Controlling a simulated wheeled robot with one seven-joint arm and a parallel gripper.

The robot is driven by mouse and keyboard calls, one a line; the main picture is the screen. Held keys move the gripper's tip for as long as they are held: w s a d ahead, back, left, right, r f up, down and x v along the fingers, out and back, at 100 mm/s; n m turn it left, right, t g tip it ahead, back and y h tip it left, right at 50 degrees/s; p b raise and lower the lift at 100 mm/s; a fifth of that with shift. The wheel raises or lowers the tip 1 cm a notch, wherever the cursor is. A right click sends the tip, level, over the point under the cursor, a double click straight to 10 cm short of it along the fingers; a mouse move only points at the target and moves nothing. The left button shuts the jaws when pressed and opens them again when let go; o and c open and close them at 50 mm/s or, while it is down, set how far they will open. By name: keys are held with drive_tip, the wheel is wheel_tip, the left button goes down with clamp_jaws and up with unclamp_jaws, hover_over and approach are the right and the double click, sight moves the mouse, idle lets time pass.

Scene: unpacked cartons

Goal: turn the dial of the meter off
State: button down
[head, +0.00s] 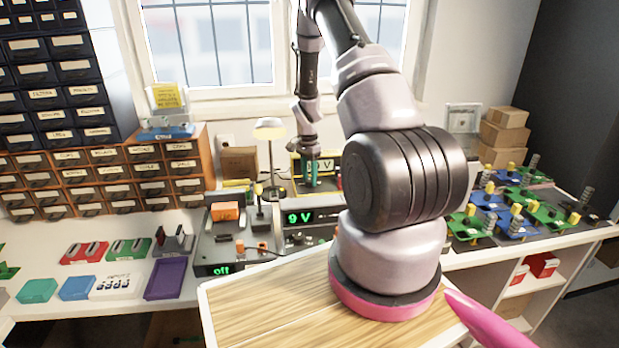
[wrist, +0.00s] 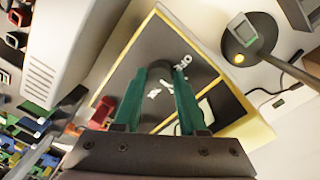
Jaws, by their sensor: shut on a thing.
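The meter (head: 298,166) is a dark-faced box with a yellow rim on the bench below the window. Its small display, partly hidden by my gripper, ends in a V. In the wrist view the meter's dark face (wrist: 152,48) fills the middle, with white markings and a pale screen. My gripper (head: 312,180) has teal fingers and is at the meter's front. In the wrist view my gripper (wrist: 167,78) is shut on the dial (wrist: 160,72), a dark knob mostly hidden between the fingertips. I cannot read the dial's setting.
A power unit (head: 297,218) showing 9 V and a soldering station (head: 222,268) reading off stand in front of the meter. A desk lamp (head: 269,130) is to its left. Circuit boards (head: 517,222) crowd the bench at right. My arm hides part of the bench.

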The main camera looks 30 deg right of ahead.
sight(308, 180)
drive_tip(key=shift+n, duration=0.3)
drive_tip(key=n, duration=0.5)
drive_tip(key=shift+n, duration=0.4)
drive_tip(key=n, duration=0.5)
drive_tip(key=shift+n, duration=0.4)
drive_tip(key=shift+c, duration=2.3)
unclamp_jaws()
drive_tip(key=shift+r, duration=0.15)
wheel_tip(308, 180, up, 11)
drive_tip(key=shift+a+f, duration=0.2)
drive_tip(key=shift+a, duration=0.15)
